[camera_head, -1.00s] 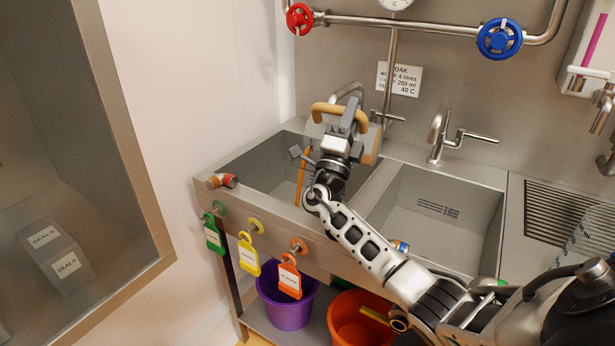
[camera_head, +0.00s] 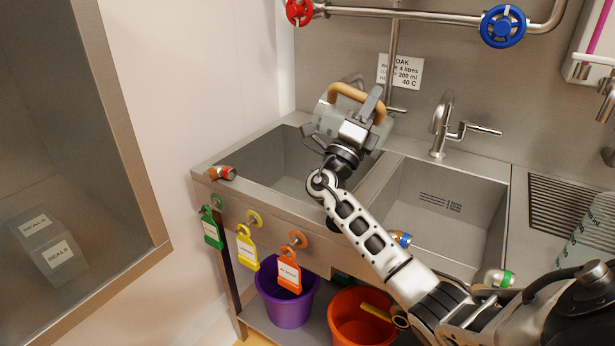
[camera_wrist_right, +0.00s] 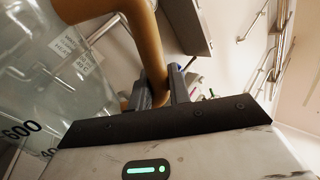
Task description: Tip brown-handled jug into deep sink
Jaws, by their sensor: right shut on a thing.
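The brown-handled jug (camera_head: 326,120) is a clear grey vessel held above the left sink basin (camera_head: 262,163), near its back right part. Its tan-brown handle (camera_head: 345,90) arches over the top in the head view. My right gripper (camera_head: 368,105) is shut on that handle. In the right wrist view the handle (camera_wrist_right: 150,45) runs between the fingers (camera_wrist_right: 160,90), and the clear jug wall (camera_wrist_right: 35,75) shows printed marks, one reading 600. The jug looks tilted, but its mouth and contents cannot be made out. My left gripper is not in view.
A second basin (camera_head: 450,190) with a tap (camera_head: 440,125) lies to the right. Pipes with a red valve (camera_head: 299,12) and a blue valve (camera_head: 502,26) run above. Coloured tags hang on the front rim, over a purple bucket (camera_head: 287,300) and an orange bucket (camera_head: 350,325).

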